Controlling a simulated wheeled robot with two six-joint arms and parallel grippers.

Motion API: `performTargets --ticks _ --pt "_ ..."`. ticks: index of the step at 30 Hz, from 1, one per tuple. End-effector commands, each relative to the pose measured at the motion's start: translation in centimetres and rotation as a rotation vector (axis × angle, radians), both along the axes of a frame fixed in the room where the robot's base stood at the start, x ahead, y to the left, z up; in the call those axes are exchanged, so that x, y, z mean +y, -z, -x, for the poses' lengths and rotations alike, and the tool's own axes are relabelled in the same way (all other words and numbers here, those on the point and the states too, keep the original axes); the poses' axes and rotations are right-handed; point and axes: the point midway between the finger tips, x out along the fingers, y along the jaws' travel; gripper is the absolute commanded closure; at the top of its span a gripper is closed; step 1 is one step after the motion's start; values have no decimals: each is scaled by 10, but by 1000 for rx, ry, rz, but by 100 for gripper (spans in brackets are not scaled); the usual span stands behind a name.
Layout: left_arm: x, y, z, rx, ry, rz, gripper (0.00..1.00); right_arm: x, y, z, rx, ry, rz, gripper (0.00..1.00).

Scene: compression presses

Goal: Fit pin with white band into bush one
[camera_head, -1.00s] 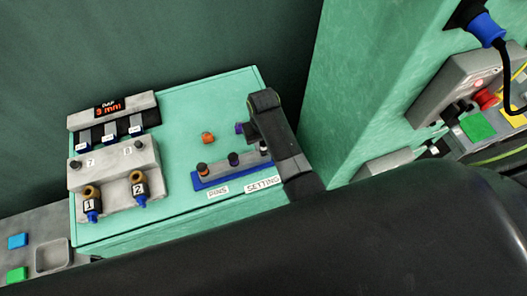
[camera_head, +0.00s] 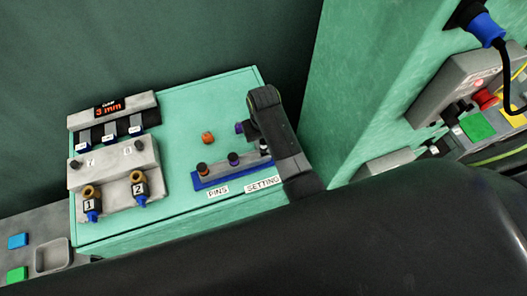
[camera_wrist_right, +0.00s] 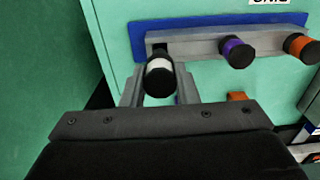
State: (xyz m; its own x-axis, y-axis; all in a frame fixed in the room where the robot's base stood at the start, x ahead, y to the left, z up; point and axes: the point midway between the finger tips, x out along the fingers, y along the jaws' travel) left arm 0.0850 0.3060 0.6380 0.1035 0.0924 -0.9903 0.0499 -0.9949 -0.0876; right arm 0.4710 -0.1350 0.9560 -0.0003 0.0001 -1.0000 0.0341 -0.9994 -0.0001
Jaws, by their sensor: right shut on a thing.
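The pin with the white band (camera_wrist_right: 159,67) has a black head and stands at one end of the grey pin rail (camera_wrist_right: 197,43). In the wrist view my right gripper (camera_wrist_right: 159,88) is shut on it, one finger on each side. Whether the pin's foot is still in the rail is hidden. In the head view my right gripper (camera_head: 262,135) is over the rail's right end, its fingers mostly hidden. Bush one (camera_head: 91,202), brass-topped with a blue bottom and label 1, is on the grey block at the left, well apart from the gripper. My left gripper is out of view.
A purple-banded pin (camera_wrist_right: 237,52) and an orange-banded pin (camera_wrist_right: 301,47) stand in the same rail. Bush two (camera_head: 139,188) is beside bush one. A small orange piece (camera_head: 207,138) lies behind the rail. A green column (camera_head: 370,90) rises at the right.

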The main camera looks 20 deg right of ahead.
Motion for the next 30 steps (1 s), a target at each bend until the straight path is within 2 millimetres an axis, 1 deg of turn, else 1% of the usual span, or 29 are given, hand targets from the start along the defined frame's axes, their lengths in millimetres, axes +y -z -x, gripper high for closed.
performTargets --ticks 19,24,30 --pt "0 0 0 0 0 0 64 0 -36 -1 -2 0 -1 96" --pt "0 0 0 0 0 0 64 0 -40 0 -1 0 0 96" --pt "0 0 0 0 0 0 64 0 -40 0 -1 0 0 96"
